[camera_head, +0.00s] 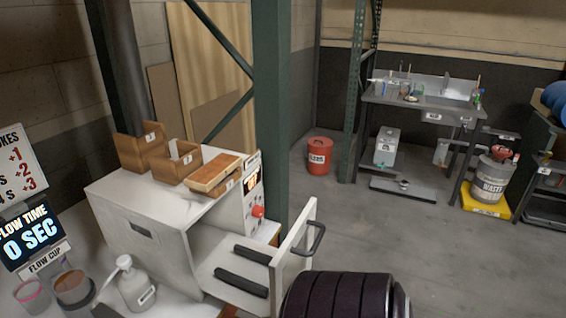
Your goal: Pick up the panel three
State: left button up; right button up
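No panel clearly marked three can be made out. On top of a white machine (150,205) at the left stand a taller brown wooden box (140,151) and a smaller open box (177,163). Both have small white tags whose numbers are too small to read surely. A third wooden holder (213,174) beside them, at the machine's right edge, is filled with a lighter flat block or stack.
The machine's door (295,250) stands open at its right. A squeeze bottle (137,285) and cups (73,288) are at lower left. A green post (271,110) rises behind the machine. A red bin (320,156), sink bench (422,100) and waste drum (490,180) stand farther back; floor between is clear.

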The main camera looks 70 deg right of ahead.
aim_at(208, 176)
jog(key=z, duration=1.8)
jog(key=k+l, duration=0.1)
jog(key=l, duration=1.15)
